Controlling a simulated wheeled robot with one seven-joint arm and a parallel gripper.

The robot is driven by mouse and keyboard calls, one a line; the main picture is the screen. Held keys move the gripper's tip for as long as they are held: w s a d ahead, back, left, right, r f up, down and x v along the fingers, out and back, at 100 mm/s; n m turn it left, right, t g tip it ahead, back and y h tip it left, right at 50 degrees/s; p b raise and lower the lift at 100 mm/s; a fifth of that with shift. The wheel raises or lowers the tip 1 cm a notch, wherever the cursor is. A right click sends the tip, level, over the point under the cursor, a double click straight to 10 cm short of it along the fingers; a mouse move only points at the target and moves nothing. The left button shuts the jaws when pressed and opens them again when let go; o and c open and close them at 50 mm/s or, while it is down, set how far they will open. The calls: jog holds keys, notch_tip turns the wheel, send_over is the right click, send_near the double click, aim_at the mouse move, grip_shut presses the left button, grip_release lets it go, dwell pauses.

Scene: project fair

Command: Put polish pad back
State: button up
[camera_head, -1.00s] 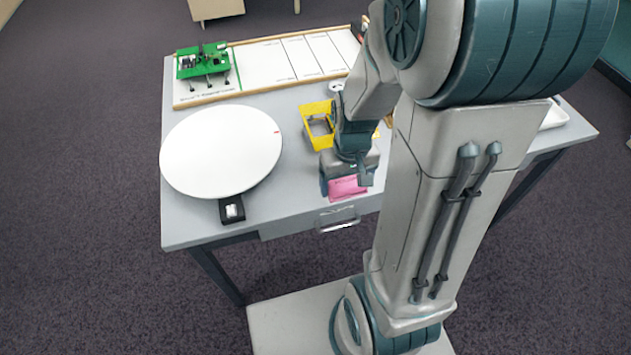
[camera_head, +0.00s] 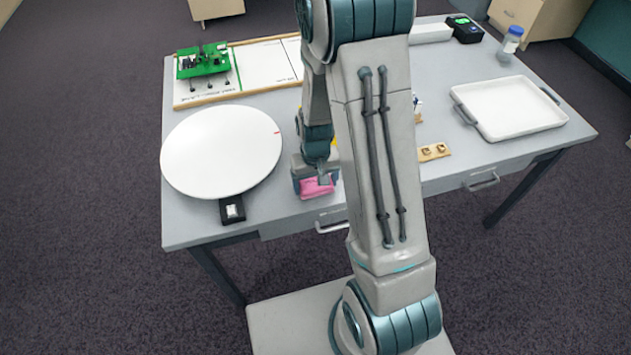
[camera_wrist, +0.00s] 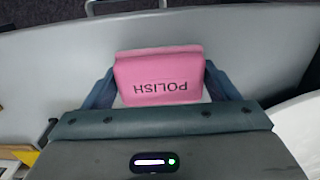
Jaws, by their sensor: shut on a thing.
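The polish pad is a pink block (camera_head: 317,187) with the word POLISH on it. It also shows in the wrist view (camera_wrist: 158,76), upside down there, between my two fingers. My gripper (camera_head: 312,184) is shut on the pad, near the table's front edge, just right of the round white disc. I cannot tell whether the pad touches the table. The yellow holder (camera_head: 334,146) is mostly hidden behind my arm; a bit of yellow also shows at the lower left of the wrist view.
The round white disc (camera_head: 221,150) stands left of my gripper, with a small black switch box (camera_head: 232,209) at its front. A green circuit board (camera_head: 203,61) sits on the white board behind. A white tray (camera_head: 510,107) is at the right. A drawer handle (camera_head: 332,227) is below the front edge.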

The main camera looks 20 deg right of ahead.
aim_at(316, 181)
jog(key=shift+f, duration=0.2)
jog(key=shift+f, duration=0.2)
jog(key=o, duration=0.9)
jog(key=shift+r, duration=0.15)
notch_tip(316, 181, up, 12)
jog(key=s+r+t, duration=0.1)
jog(key=s+r, duration=0.3)
jog(key=s+r+t, duration=0.1)
jog(key=s+r, duration=0.3)
jog(key=s, duration=0.1)
jog(key=s+r, duration=0.4)
jog(key=r, duration=0.1)
jog(key=shift+s+t+p, duration=0.3)
jog(key=shift+s+t, duration=0.1)
